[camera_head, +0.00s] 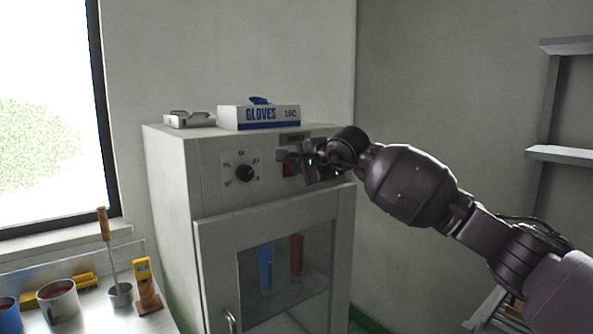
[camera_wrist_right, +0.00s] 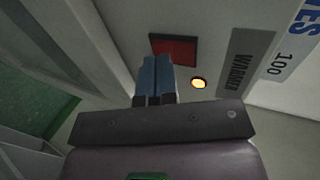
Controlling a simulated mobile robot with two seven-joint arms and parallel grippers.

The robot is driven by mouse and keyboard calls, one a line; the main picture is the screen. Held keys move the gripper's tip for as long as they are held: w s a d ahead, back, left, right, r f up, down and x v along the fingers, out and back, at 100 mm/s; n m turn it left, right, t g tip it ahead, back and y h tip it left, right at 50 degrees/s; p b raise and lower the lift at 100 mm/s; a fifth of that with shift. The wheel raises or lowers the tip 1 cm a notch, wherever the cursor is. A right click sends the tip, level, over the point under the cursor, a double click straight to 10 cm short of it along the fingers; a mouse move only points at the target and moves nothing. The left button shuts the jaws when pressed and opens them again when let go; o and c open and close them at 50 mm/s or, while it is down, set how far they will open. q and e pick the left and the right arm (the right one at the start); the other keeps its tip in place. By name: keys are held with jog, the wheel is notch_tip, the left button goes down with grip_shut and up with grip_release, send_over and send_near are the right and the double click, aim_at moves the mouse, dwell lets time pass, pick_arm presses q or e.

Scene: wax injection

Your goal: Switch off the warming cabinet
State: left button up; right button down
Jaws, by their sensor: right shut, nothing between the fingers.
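The warming cabinet (camera_head: 172,200) is a pale metal box with a black dial (camera_head: 244,173) at the left of its top panel. Its red switch (camera_head: 291,169) is mostly hidden behind my right gripper in the head view. My left gripper is not in view.
A glove box (camera_head: 259,117) and a small metal tray (camera_head: 189,119) sit on the cabinet. Behind its glass door stand a blue tube (camera_head: 266,268) and a red tube (camera_head: 297,255). A bench at lower left holds a mug (camera_head: 57,301) and a ladle (camera_head: 120,294). Shelves (camera_head: 565,153) stand right.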

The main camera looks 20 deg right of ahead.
jog(key=shift+w+a+f, duration=0.25)
jog(key=shift+w, duration=0.35)
jog(key=shift+w+f, duration=0.2)
jog(key=shift+f, duration=0.1)
jog(key=shift+r, duration=0.15)
